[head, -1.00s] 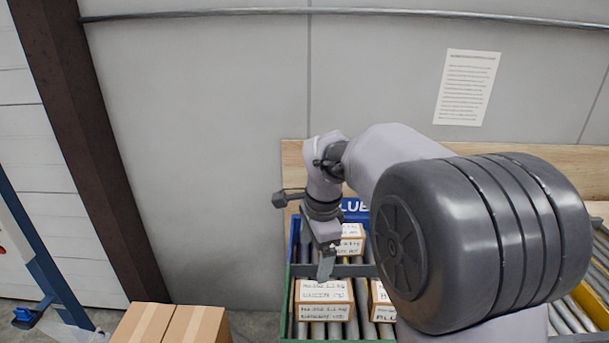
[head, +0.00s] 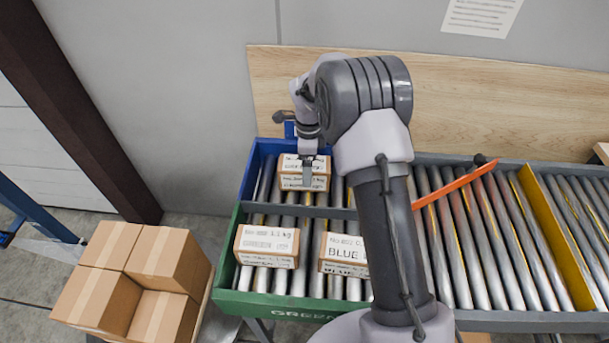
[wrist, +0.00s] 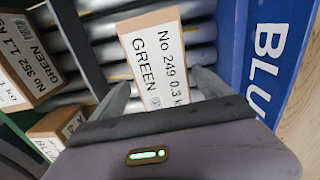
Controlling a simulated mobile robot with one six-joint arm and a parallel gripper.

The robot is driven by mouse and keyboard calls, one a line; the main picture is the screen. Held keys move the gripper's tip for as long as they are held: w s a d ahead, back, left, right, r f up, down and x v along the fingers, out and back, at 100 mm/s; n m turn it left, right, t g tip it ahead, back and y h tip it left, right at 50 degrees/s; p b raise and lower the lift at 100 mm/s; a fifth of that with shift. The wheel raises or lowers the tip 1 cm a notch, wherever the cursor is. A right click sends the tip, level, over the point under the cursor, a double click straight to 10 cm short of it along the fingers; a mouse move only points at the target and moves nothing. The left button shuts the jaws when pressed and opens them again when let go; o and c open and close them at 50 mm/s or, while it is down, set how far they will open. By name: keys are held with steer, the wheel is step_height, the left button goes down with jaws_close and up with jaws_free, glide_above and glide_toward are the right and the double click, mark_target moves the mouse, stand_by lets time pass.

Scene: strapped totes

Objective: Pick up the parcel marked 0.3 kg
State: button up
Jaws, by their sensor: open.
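The parcel marked 0.3 kg (wrist: 162,55) is a small brown carton with a white label reading "No 249 0.3 kg GREEN" in the wrist view. In the head view it is the parcel (head: 290,182) on the rollers in the far, blue-walled section. My gripper (wrist: 162,92) is open, with one finger on each side of the parcel's near end in the wrist view. Whether the fingers touch it I cannot tell. In the head view my gripper (head: 308,175) is over this parcel and hides part of it.
A grey divider (head: 290,210) separates the blue section from the green-walled one. There sit a 1.1 kg GREEN parcel (head: 267,245) and a BLUE parcel (head: 343,255), partly behind my arm. Brown cartons (head: 140,265) are stacked at left. An orange bar (head: 455,187) crosses the rollers at right.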

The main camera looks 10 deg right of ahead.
steer(key=f, duration=0.1)
steer(key=f+b, duration=0.1)
steer(key=f, duration=0.1)
steer(key=a+f, duration=0.1)
steer(key=f, duration=0.1)
steer(key=shift+w+f+b, duration=0.15)
steer(key=shift+w+b, duration=0.15)
steer(key=shift+w, duration=0.05)
steer(key=shift+d, duration=0.1)
steer(key=shift+c, duration=0.2)
steer(key=c, duration=1.8)
